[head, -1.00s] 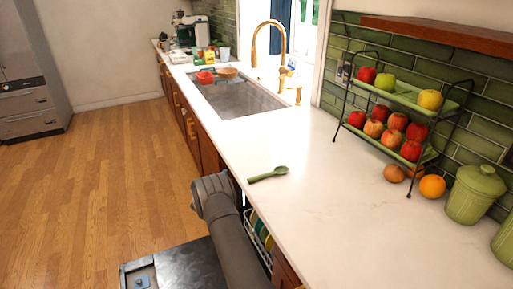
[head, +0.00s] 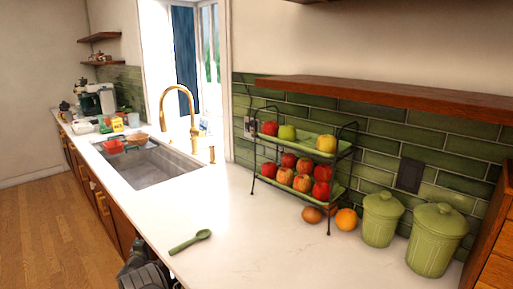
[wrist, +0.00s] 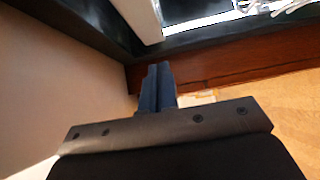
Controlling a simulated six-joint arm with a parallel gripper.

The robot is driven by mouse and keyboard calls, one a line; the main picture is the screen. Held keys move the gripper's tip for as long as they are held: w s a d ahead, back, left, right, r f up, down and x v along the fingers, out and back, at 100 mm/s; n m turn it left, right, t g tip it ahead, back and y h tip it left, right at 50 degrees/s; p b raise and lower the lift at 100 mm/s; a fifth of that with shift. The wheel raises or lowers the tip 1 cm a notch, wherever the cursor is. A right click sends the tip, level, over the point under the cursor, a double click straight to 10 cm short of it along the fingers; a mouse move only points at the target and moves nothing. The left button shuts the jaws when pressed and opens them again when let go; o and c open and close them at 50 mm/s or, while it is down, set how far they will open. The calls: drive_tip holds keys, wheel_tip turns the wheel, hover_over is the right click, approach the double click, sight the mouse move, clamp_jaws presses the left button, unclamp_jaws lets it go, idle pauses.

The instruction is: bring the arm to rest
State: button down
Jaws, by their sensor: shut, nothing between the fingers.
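My gripper (wrist: 158,88) shows in the wrist view with its two dark fingers pressed together and nothing between them. Its fingers point toward a reddish-brown wooden panel (wrist: 215,68) with a dark edge above it. In the head view only a dark part of my arm shows at the bottom edge, beside the counter front. My fingertips are out of sight there.
A two-tier fruit rack (head: 335,190), an orange (head: 346,219) and two green canisters (head: 437,240) stand along the tiled wall. A sink (head: 150,165) lies at the left. The counter's middle is clear.

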drive_tip(key=w+d, duration=0.3)
drive_tip(key=w, duration=0.3)
drive_tip(key=shift+d, duration=0.15)
idle(0.3)
drive_tip(key=s+a, duration=0.3)
drive_tip(key=s, duration=0.8)
drive_tip(key=shift+s, duration=0.4)
drive_tip(key=shift+a, duration=0.15)
